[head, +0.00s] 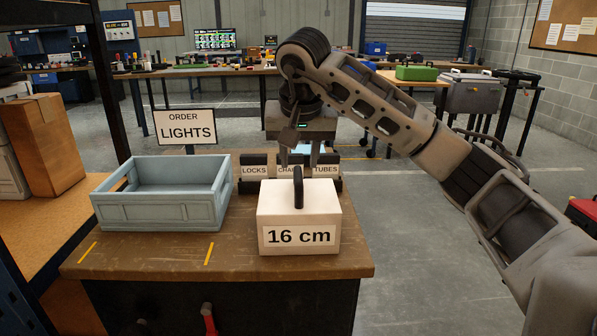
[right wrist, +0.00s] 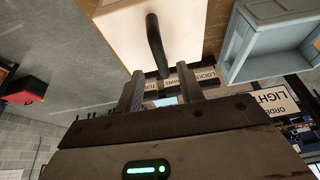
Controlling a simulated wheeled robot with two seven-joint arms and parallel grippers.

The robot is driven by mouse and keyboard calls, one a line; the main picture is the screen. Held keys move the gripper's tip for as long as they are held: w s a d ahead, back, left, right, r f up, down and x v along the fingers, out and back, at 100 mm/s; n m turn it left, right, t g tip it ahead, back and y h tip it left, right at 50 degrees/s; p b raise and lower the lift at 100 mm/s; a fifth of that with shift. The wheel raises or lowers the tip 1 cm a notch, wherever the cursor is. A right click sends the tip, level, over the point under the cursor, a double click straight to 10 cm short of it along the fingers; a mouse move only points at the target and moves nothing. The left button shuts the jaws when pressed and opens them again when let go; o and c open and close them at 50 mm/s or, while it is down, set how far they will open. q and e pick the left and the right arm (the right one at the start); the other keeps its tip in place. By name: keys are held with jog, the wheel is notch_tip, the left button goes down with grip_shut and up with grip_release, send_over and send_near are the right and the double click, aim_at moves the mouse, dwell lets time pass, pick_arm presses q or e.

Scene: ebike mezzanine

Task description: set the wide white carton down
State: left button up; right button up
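The wide white carton (head: 280,208), labelled "16 cm" with a black handle (head: 298,188) on top, appears to sit upright on the wooden bench top (head: 180,258), near its front edge. In the right wrist view the fingers (right wrist: 160,88) are spread with a clear gap, and the handle (right wrist: 155,42) stands just beyond the tips. No finger visibly presses on it. My left gripper is not in view.
A blue-grey open crate (head: 162,213) stands left of the carton, with an "ORDER LIGHTS" sign (head: 185,127) behind it. Labelled bins (head: 254,172) for locks and tubes stand close behind the carton. Bench room right of the carton is narrow; open floor (head: 420,240) lies beyond.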

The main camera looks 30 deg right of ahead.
jog(key=p+v, duration=0.1)
jog(key=v, duration=0.5)
jog(key=s+a+f+m+g+y, duration=0.15)
jog(key=a+f+y, duration=0.25)
jog(key=a, duration=0.4)
jog(key=s+a+f+g+y, duration=0.1)
jog(key=s+a+f+y, duration=0.1)
jog(key=a+f+y, duration=0.45)
jog(key=s+a+f+m+g+y, duration=0.1)
jog(key=s+a+f+g, duration=0.15)
jog(key=a, duration=0.65)
jog(key=s+a+r+m+t+y, duration=0.25)
jog(key=s+a+m+y, duration=0.25)
jog(key=a+m+y, duration=0.5)
jog(key=w+d+f+n+t+h, duration=0.1)
jog(key=d+f+n+t+h, duration=0.6)
jog(key=n, duration=1)
jog(key=w+d+f+n+t+h, duration=0.2)
jog(key=d+f+n+t+h, duration=0.25)
jog(key=n+t, duration=0.85)
jog(key=s+d+f+m+g+h, duration=0.2)
jog(key=s+f+m+g, duration=0.2)
jog(key=f, duration=0.4)
jog(key=s+d+f+m+g+h, duration=0.2)
jog(key=s+f+m+g, duration=0.3)
jog(key=s+f, duration=0.3)
jog(key=shift+d+g, duration=0.25)
jog(key=shift+g, duration=0.5)
